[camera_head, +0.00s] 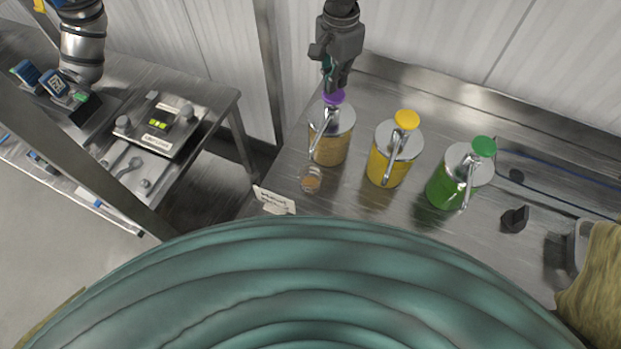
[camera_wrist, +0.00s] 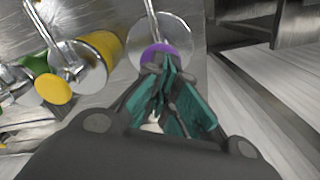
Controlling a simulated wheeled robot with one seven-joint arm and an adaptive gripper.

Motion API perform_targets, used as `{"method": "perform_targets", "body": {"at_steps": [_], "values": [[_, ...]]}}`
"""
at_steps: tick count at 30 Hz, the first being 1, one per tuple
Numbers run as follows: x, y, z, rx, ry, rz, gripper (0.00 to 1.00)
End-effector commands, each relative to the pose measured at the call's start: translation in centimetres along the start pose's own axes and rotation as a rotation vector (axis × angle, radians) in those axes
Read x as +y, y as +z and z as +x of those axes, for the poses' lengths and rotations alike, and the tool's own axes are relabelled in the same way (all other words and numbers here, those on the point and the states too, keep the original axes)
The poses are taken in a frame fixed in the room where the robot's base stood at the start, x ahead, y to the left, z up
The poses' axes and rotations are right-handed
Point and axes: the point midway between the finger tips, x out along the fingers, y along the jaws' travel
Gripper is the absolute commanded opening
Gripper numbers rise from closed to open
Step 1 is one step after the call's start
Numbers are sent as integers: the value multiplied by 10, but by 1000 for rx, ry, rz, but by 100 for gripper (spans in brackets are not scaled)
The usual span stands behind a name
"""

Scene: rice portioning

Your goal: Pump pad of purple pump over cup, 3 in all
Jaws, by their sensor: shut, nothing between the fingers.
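The purple pump (camera_head: 335,97) tops a clear jar (camera_head: 330,147) with a brownish filling and a metal lid, at the left of a row of three jars. A small cup (camera_head: 312,179) stands below its spout and holds a little brown content. My gripper (camera_head: 334,88) is shut and empty, pointing down with its fingertips at the purple pad; I cannot tell whether they press it. In the wrist view the teal fingers (camera_wrist: 170,75) overlap the lower part of the purple pad (camera_wrist: 158,50).
A yellow pump jar (camera_head: 391,163) and a green pump jar (camera_head: 445,187) stand to the right. A white label card (camera_head: 274,201) is at the front left. A small black block (camera_head: 515,219) lies at the right. A second bench (camera_head: 205,90) with a scale stands left.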

Motion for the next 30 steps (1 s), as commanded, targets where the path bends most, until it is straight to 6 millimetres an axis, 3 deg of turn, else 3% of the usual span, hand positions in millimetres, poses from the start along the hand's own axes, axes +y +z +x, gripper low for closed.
{"method": "perform_targets", "body": {"at_steps": [30], "values": [[0,0,28,-1,1,0,0]]}}
